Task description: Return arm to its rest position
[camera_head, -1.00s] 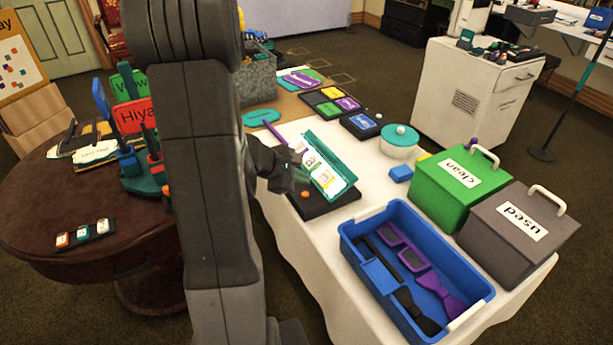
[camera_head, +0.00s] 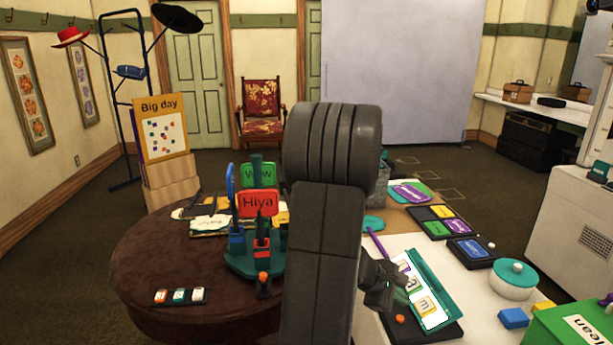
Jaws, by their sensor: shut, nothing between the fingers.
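My arm rises upright through the middle of the view. My gripper (camera_head: 381,287), dark grey and small, shows just right of the arm, over the left side of a black base on the white-clothed table. It is shut and holds nothing. A teal-edged board (camera_head: 436,290) with lettered cards leans on that base, just right of the gripper. Whether the gripper touches the base or the board cannot be told. The arm hides part of the gap between the two tables.
A round dark wooden table (camera_head: 150,255) stands at left with a teal sign stand (camera_head: 240,262) near the arm. A teal-lidded white bowl (camera_head: 514,280), a blue block (camera_head: 513,318) and a green box (camera_head: 575,330) are at right. Open floor lies behind.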

